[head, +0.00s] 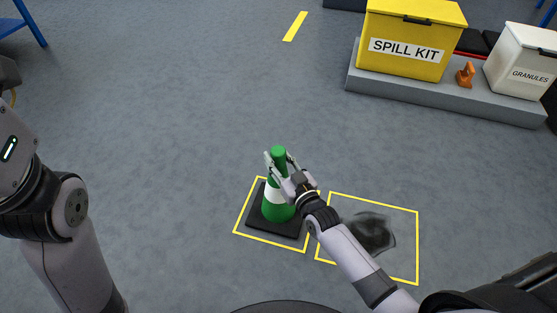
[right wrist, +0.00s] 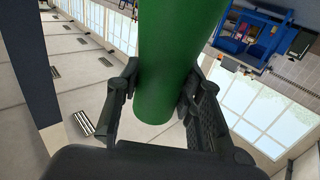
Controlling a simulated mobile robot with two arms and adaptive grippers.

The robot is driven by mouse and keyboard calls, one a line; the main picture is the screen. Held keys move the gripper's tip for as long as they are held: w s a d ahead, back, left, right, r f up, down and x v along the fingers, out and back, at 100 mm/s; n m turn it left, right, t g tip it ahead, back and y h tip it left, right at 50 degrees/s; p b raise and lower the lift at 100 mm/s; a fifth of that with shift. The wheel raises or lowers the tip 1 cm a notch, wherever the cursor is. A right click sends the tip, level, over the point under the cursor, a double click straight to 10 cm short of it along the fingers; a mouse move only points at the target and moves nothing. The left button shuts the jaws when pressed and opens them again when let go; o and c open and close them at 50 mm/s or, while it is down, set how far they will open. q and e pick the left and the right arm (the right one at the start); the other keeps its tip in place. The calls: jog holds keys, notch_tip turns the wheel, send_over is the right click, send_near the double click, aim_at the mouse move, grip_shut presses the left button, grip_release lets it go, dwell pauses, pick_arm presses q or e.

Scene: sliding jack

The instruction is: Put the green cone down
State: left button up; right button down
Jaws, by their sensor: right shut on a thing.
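The green cone (head: 274,205) has a white band and a square black base (head: 292,229). In the head view it is upright, over the left of two yellow-outlined squares on the floor. I cannot tell whether its base touches the floor. My right gripper (head: 278,163) is shut on the cone near its top. In the right wrist view the green cone (right wrist: 165,70) stands between the two fingers of the right gripper (right wrist: 157,100). My left gripper is not in view; only part of my left arm shows at the left edge.
The right yellow-outlined square (head: 418,245) holds a dark stain (head: 370,232) on the floor. A yellow spill kit box (head: 405,62), a small orange object (head: 466,75) and a white granules bin (head: 520,75) stand on a grey plinth (head: 440,96) at the back right. The floor at left is clear.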

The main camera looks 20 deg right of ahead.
jog(key=c, duration=1.1)
grip_release()
jog(key=shift+f, duration=0.1)
